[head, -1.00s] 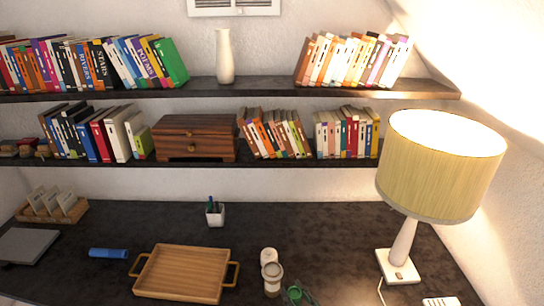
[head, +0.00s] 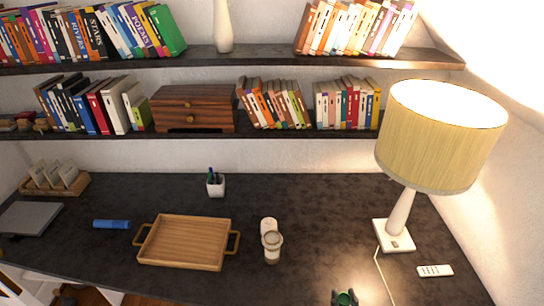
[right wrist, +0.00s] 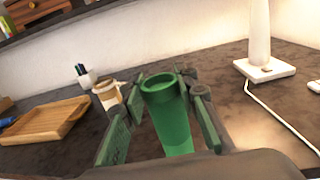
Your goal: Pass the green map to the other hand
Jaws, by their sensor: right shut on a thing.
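The green map (right wrist: 170,115) is a rolled, hollow green tube. In the right wrist view it stands up between the two fingers of my right gripper (right wrist: 160,95), its open end facing up. The right gripper is shut on it. In the head view the right gripper (head: 345,299) shows only at the bottom edge, with the green end of the map in it, at the desk's front. Most of the map is hidden below the frame there. I cannot make out my left gripper in either view.
Bare desk lies between jar and lamp.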

